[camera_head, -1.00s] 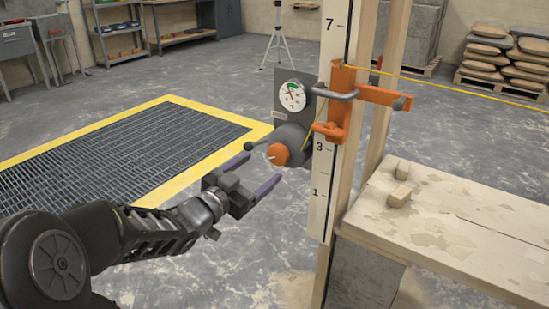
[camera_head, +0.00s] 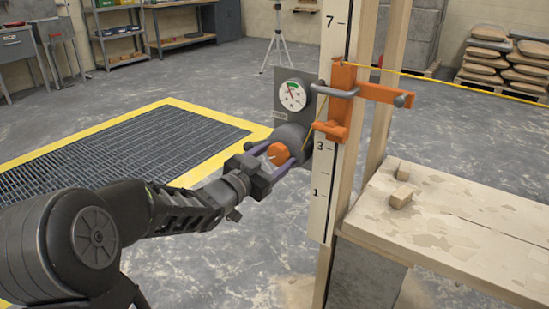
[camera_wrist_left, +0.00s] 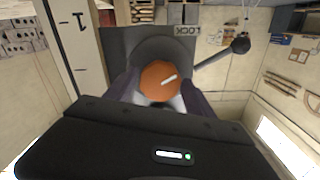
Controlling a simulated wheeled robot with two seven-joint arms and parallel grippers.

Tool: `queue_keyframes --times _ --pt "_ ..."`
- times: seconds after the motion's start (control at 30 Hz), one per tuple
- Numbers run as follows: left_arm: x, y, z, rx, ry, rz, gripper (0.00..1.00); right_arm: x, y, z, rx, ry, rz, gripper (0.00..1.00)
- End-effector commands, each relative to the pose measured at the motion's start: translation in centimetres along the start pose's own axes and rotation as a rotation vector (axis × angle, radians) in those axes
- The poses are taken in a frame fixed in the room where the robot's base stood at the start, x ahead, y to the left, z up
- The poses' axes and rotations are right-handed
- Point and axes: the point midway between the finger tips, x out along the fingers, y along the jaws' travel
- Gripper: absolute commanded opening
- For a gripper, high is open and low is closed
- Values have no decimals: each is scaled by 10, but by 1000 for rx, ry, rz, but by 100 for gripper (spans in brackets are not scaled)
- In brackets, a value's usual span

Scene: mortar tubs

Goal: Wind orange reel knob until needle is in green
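The orange reel knob (camera_head: 278,153) with a pale mark sits on the front of a grey reel on the upright post. My left gripper (camera_head: 277,160) has its two fingers around the knob, one on each side. In the left wrist view the knob (camera_wrist_left: 160,79) lies between the fingers; I cannot see clear pressure on it, and the fingers look spread. The round white gauge (camera_head: 293,94) above the reel has a green band near its top. Its needle is too small to read surely. My right gripper is not in view.
A lever with a dark ball (camera_wrist_left: 241,45) stands out from the reel beside the knob, near a LOCK label. An orange bracket (camera_head: 345,98) with a grey handle and a yellow line is above. A wooden bench (camera_head: 460,225) is at right; a floor grate (camera_head: 120,150) is at left.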

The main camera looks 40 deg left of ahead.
Motion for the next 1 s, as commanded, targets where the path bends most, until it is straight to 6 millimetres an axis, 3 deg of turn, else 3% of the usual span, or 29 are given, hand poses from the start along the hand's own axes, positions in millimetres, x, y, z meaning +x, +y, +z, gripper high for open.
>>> queue_keyframes --times 0.57,0.77,1.0 --pt "0 0 0 0 0 0 14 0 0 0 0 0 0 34" --pt "0 1 4 70 2 1 13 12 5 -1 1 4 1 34" --pt "0 2 4 370 3 0 13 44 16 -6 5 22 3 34"
